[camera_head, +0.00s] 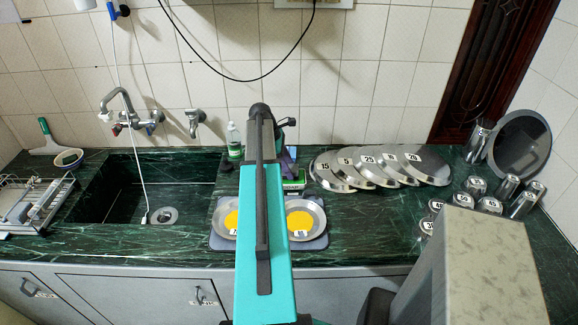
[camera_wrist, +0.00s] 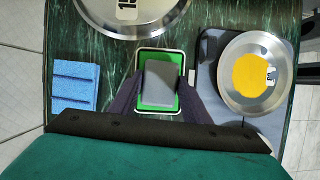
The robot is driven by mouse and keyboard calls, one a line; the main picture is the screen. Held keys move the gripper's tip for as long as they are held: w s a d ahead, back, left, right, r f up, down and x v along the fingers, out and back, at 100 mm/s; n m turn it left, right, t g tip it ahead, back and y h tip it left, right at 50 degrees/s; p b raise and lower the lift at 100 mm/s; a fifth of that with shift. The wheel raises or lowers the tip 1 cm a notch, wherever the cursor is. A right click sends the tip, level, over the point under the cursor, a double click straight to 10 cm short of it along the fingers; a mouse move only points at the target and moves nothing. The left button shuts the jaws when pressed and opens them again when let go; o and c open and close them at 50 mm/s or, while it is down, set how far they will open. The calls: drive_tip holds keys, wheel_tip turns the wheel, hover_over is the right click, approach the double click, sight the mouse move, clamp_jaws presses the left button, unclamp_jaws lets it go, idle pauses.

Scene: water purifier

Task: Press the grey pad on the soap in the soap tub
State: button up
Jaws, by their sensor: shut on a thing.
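The soap tub (camera_wrist: 138,53) is a small container with a pale rim, in the middle of the wrist view. The green soap (camera_wrist: 147,101) shows inside it. The grey pad (camera_wrist: 163,82) is over the soap, between the two dark fingers of my gripper (camera_wrist: 163,98). My gripper is shut on the pad. Whether the pad touches the soap or is just above it I cannot tell. In the head view the tub (camera_head: 294,184) shows beside my arm, with my gripper (camera_head: 288,165) above it; the pad is hidden there.
A plate with yellow content (camera_wrist: 272,101) on a dark tray (camera_wrist: 207,50) stands close right of the tub. Blue sponges (camera_wrist: 75,85) lie to the left. Overlapping steel lids (camera_head: 380,168) are nearby. The sink (camera_head: 125,190) is at the left; a green bottle (camera_head: 233,140) stands by the wall.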

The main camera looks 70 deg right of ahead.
drive_tip(key=shift+f, duration=0.6)
idle(2.9)
drive_tip(key=shift+r, duration=0.15)
drive_tip(key=shift+r+p, duration=2.55)
drive_tip(key=shift+r, duration=0.9)
